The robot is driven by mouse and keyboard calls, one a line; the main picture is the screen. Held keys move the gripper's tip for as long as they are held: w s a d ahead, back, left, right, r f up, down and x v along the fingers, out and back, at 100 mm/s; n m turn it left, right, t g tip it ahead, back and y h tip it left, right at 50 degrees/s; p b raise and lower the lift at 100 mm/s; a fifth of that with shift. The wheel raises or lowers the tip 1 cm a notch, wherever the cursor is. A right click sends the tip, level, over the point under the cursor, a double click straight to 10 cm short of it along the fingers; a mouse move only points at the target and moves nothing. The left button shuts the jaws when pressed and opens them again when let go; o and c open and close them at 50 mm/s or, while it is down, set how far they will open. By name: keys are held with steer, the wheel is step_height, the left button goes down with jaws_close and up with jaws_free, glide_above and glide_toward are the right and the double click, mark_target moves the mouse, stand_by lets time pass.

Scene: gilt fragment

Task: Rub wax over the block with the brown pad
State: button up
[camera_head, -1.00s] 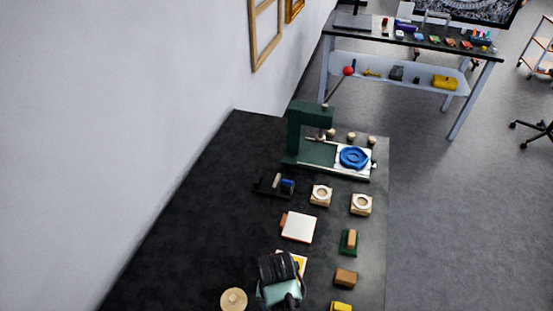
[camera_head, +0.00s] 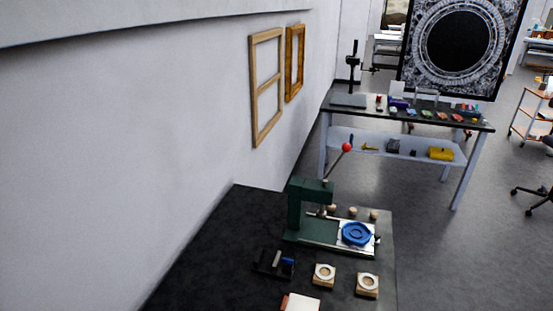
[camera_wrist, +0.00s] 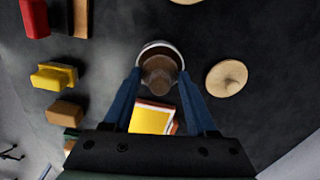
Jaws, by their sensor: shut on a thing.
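In the wrist view, my gripper (camera_wrist: 160,72) has its two blue fingers closed around a rounded brown thing (camera_wrist: 159,82), which looks like the brown pad. It sits over a round pot (camera_wrist: 155,46) with a pale rim and dark inside. Whether the pad touches the pot's contents I cannot tell. A block (camera_wrist: 150,119) with a yellow top and pale and red edges lies between the fingers, nearer my palm, which partly hides it. My gripper is not in the head view now.
A round wooden lid (camera_wrist: 227,77) lies right of the pot. At left are a yellow block (camera_wrist: 53,76), a brown block (camera_wrist: 66,112) and a red thing (camera_wrist: 35,18). In the head view, a green press (camera_head: 310,210) with a blue disc (camera_head: 356,233) stands at the table's far end.

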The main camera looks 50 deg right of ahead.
steer(key=shift+f+b, duration=0.3)
steer(key=shift+f, duration=0.2)
steer(key=shift+s+f, duration=0.1)
stand_by(1.5)
step_height(320, 180, up, 7)
steer(key=p, duration=0.7)
steer(key=shift+p, duration=0.35)
stand_by(0.7)
